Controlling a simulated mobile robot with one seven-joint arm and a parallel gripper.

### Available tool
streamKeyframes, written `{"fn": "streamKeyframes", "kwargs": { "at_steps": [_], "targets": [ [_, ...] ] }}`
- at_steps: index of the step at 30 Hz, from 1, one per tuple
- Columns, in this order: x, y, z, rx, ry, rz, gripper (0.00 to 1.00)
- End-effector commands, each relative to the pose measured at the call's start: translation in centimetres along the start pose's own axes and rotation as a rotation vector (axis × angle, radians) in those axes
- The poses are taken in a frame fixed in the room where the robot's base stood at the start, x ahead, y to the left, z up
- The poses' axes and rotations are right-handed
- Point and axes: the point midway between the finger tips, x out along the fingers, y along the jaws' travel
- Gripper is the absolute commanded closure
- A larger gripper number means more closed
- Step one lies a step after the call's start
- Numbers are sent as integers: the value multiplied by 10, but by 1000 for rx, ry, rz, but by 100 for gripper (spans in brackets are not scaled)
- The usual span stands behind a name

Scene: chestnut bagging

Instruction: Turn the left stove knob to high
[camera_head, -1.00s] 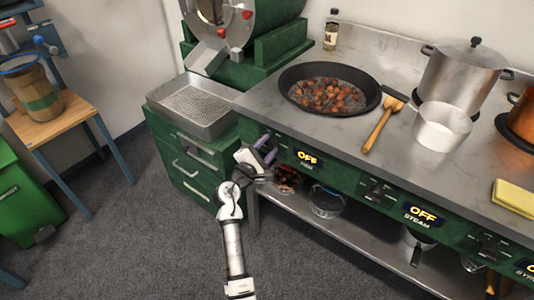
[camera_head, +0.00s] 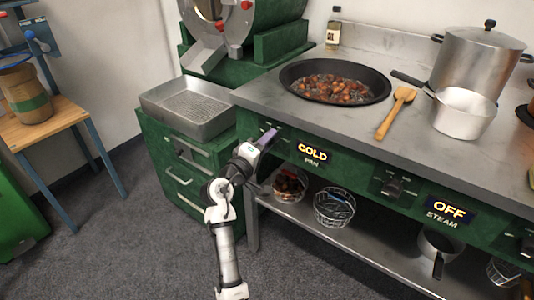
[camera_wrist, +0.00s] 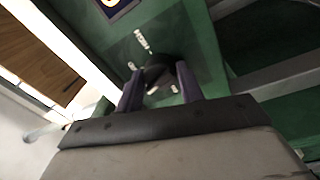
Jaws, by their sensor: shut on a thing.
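The left stove knob (camera_wrist: 157,72) is dark and shows between the two purple fingers in the wrist view. My gripper (camera_wrist: 160,88) is shut on it; in the head view my gripper (camera_head: 268,139) is at the left end of the green stove front and hides the knob. The display (camera_head: 312,152) right of it reads COLD above the word PAN. Its corner shows at the top of the wrist view (camera_wrist: 114,5). White marks lie around the knob; its exact pointer angle is hard to tell.
A black pan (camera_head: 336,98) with chestnuts sits on the stove top (camera_head: 285,118), with a wooden spoon (camera_head: 394,112) beside it. Another knob (camera_head: 392,188) is next to a display (camera_head: 450,208) reading OFF, STEAM. A lower shelf (camera_head: 300,224) holds baskets. A metal tray (camera_head: 190,121) stands left.

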Motion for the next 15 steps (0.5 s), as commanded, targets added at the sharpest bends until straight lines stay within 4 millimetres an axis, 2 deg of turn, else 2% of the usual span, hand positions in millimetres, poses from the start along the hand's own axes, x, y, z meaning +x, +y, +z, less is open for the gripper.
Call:
{"fn": "streamKeyframes", "kwargs": {
  "at_steps": [1, 15],
  "targets": [
    [-1, -8, 2, 44, -4, 1, 85],
    [-1, -7, 0, 489, -34, 22, 86]
  ]
}}
